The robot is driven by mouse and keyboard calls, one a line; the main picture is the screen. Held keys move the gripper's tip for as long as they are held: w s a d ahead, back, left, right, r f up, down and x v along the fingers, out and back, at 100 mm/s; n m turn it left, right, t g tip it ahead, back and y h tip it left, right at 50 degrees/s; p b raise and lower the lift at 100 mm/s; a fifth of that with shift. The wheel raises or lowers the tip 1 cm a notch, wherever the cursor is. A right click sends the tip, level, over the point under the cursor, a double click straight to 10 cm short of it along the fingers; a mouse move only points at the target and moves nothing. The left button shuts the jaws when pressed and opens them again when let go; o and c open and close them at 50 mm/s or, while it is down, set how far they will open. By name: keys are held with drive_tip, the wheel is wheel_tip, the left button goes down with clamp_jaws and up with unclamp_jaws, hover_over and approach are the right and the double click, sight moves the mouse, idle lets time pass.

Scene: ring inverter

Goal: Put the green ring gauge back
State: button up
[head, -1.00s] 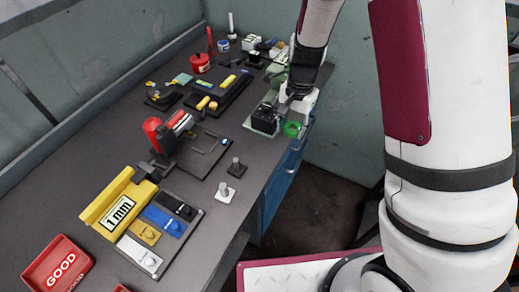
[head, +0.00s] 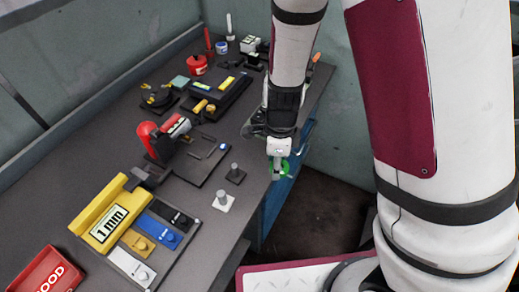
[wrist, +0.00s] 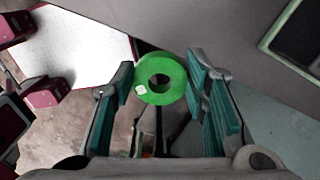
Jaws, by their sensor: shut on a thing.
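The green ring gauge (head: 285,167) is a flat bright green ring with a round hole. My gripper (head: 278,166) is shut on it and holds it by the right edge of the bench, partly hidden behind the fingers. In the wrist view the ring (wrist: 174,94) shows between the two teal-padded fingers (wrist: 163,88), with a small white label on its face.
The dark bench (head: 197,230) runs away along the wall. A red clamp-like tool (head: 147,140) stands on a dark plate. A yellow 1 mm block (head: 110,220) sits by several coloured blocks. A red GOOD bin (head: 45,272) is at the front left. Floor shows right of the bench.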

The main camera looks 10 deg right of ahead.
hover_over(259, 156)
drive_tip(key=shift+f, duration=2.15)
drive_tip(key=shift+f, duration=0.1)
drive_tip(key=o, duration=1.3)
drive_tip(key=shift+c, duration=0.2)
